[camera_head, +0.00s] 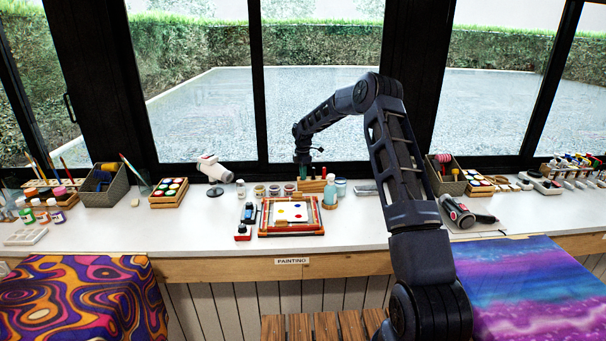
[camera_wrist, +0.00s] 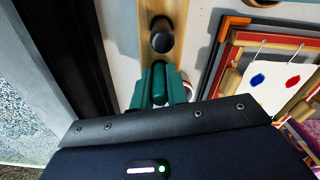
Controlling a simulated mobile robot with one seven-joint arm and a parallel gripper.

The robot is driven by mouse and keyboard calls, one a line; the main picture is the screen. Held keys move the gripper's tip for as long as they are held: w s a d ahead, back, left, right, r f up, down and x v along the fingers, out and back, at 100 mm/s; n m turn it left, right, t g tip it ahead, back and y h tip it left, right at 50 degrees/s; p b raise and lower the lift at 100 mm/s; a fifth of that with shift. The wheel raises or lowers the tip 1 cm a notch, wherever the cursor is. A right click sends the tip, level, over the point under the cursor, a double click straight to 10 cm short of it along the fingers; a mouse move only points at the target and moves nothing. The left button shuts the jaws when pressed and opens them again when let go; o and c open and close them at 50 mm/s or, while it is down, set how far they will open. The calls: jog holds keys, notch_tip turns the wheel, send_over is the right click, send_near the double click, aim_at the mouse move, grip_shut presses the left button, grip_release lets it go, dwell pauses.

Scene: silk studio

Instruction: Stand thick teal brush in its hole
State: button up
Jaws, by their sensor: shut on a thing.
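My gripper (camera_head: 302,170) points down at the back of the white counter, near the window. In the wrist view, its green fingers (camera_wrist: 159,90) are shut on the thick teal brush (camera_wrist: 158,76), whose rounded teal handle shows between them. The brush's lower end is hidden. A pale wooden block (camera_wrist: 151,8) lies just beyond the fingers; a dark rounded piece (camera_wrist: 162,40) shows on it, and I cannot tell whether it is a hole or a standing part. In the head view, the wooden block (camera_head: 314,186) is beside and below my gripper.
A teal bottle (camera_head: 330,191) and small paint jars (camera_head: 274,190) stand close by. A red-edged printing frame (camera_head: 291,229) lies in front. A white hair-dryer-like tool (camera_head: 211,168) stands to the left. The black window frame is close behind my gripper.

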jog(key=shift+f, duration=0.15)
jog(key=o, duration=0.9)
notch_tip(320, 180, up, 9)
jog(key=shift+r, duration=0.9)
